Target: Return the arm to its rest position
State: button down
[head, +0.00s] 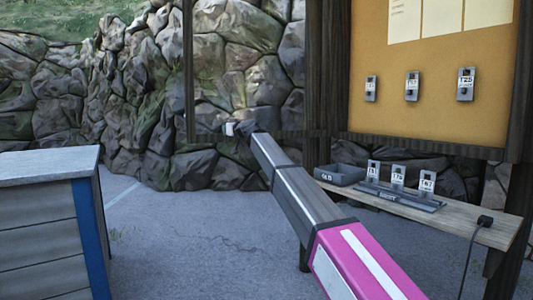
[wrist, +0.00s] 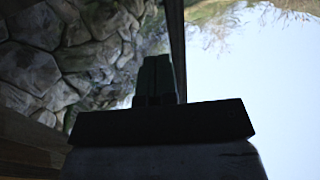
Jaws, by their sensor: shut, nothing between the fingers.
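My arm reaches from the lower right toward the middle of the head view, with a pink section nearest and grey and dark sections beyond. Its far end, my gripper (head: 232,129), is small and dark in front of the stone wall. In the wrist view my gripper (wrist: 156,80) is a dark silhouette with its fingers together and nothing between them. It is in the air, apart from the shelf and the counter. The wrist view is turned on its side, with stone wall on the left and bright sky on the right.
Several tagged devices hang on an orange board (head: 430,115). A grey counter (head: 45,165) stands left. Open paving lies between.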

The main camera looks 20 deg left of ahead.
jog(key=w+d+f+m+h, duration=0.1)
jog(key=d+f+h, duration=0.1)
jog(key=d+f, duration=0.9)
jog(key=w+d+f+m+h, duration=0.2)
jog(key=d+f+h, duration=0.1)
jog(key=d+f, duration=0.8)
jog(key=s+d+f+m+g+h, duration=0.1)
jog(key=s+d+f+h, duration=0.1)
jog(key=d+f, duration=0.75)
jog(key=s+d+f+m+g+h, duration=0.1)
jog(key=s+d+f+m+h, duration=0.15)
jog(key=d+f, duration=0.7)
jog(key=s+d+f+m+g+h, duration=0.3)
jog(key=s+d+f, duration=0.9)
jog(key=d, duration=0.4)
jog(key=s+d+f+m+g+h, duration=0.3)
jog(key=s+d+f, duration=0.8)
jog(key=s+d, duration=0.4)
jog(key=shift+d+f, duration=0.4)
jog(key=shift+d, duration=0.25)
jog(key=shift+a, duration=0.1)
